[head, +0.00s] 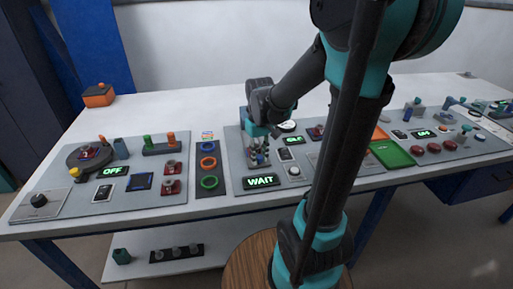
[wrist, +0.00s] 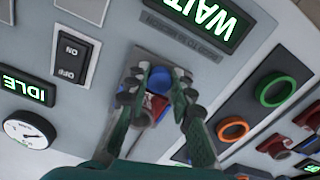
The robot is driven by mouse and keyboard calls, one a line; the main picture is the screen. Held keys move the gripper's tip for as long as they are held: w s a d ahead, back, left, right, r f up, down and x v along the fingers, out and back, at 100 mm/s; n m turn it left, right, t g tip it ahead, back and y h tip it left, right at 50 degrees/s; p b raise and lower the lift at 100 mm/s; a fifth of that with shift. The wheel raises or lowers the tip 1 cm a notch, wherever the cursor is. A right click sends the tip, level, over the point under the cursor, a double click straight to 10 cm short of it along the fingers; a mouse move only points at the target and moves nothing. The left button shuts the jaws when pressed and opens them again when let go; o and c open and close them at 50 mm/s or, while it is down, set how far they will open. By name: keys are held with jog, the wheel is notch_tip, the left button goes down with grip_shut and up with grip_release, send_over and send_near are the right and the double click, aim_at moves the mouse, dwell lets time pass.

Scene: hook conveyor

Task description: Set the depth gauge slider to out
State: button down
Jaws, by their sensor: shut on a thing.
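My gripper (wrist: 160,97) is shut on a blue knob (wrist: 159,79) in the wrist view. The knob stands on a small grey plate with a printed label beside it, too blurred to read for sure. It looks like the depth gauge slider, but the fingers hide most of its track, so I cannot tell its position. A red and white part shows just below the knob, between the fingers. In the head view my gripper (head: 258,158) is low over the middle panel. A display reading WAIT (head: 261,181) is beside it, and also shows in the wrist view (wrist: 208,14).
An ON/OFF switch (wrist: 72,56), an IDLE display (wrist: 27,86) and a dial (wrist: 29,130) are left of my gripper in the wrist view. A green ring (wrist: 276,91) and an orange ring (wrist: 233,128) are to the right. The white tabletop (head: 190,105) behind the panels is largely clear.

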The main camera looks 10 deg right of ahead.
jog(key=shift+s, duration=0.8)
jog(key=c, duration=1.3)
grip_release()
jog(key=shift+s, duration=0.1)
jog(key=shift+r, duration=0.1)
notch_tip(320, 180, up, 12)
